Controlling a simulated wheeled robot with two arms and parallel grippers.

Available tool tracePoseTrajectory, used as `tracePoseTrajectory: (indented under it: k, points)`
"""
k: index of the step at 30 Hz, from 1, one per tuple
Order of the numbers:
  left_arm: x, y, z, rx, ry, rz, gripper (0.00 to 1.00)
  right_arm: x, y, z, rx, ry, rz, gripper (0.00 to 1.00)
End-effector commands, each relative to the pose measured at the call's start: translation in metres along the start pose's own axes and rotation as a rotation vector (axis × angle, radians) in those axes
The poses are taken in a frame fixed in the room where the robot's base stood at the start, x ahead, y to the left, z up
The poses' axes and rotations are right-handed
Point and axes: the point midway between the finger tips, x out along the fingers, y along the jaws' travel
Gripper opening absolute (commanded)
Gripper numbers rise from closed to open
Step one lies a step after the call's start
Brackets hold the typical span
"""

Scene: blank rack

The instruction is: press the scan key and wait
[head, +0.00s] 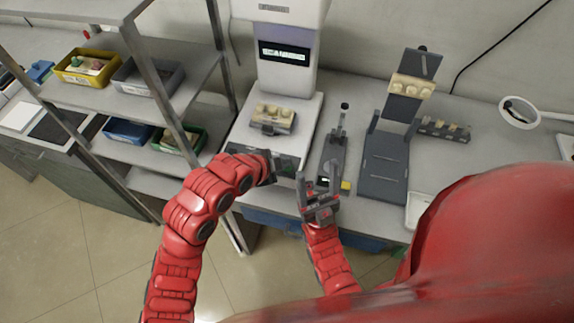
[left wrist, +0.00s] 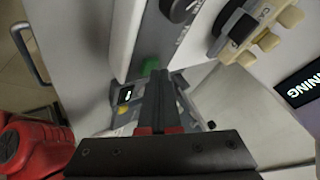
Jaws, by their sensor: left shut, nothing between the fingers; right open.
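A white scanner (head: 285,75) stands at the back centre. Its dark display (head: 283,54) is lit; in the left wrist view the display (left wrist: 300,88) shows letters ending "NNING". A beige knobbed part (head: 274,113) sits in a dark holder on the scanner's base; it also shows in the left wrist view (left wrist: 265,38). A green key (left wrist: 150,66) is on the base's front. My left gripper (head: 286,166) is shut and empty at the base's front edge. Its fingertips (left wrist: 157,74) are at the green key; contact cannot be told. My right gripper (head: 319,183) is open and empty in front of the bench.
Right of the scanner are a dark lever device (head: 334,150) and a grey stand (head: 385,165) with a beige part (head: 411,85). A rack (head: 100,97) at left holds yellow (head: 73,80), grey, blue and green bins. A magnifier lamp (head: 519,112) is at the far right.

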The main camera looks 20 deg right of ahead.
Motion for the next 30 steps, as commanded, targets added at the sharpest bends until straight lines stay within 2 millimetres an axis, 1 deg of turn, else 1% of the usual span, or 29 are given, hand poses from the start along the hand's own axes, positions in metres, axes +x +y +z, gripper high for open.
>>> tracePoseTrajectory:
  k: [11,21,30]
  points:
    - [0.0,0.0,0.001,0.0,-0.001,0.001,0.0,0.0,0.0,0.0,0.0,0.0,0.0,0.66]
    - [-0.011,-0.009,-0.008,0.0,0.0,-0.001,0.0,0.002,0.0,0.0,0.0,0.0,0.0,0.66]
    - [-0.012,-0.009,-0.008,0.0,-0.001,0.0,0.0,0.002,0.0,0.0,0.0,0.0,0.0,0.66]
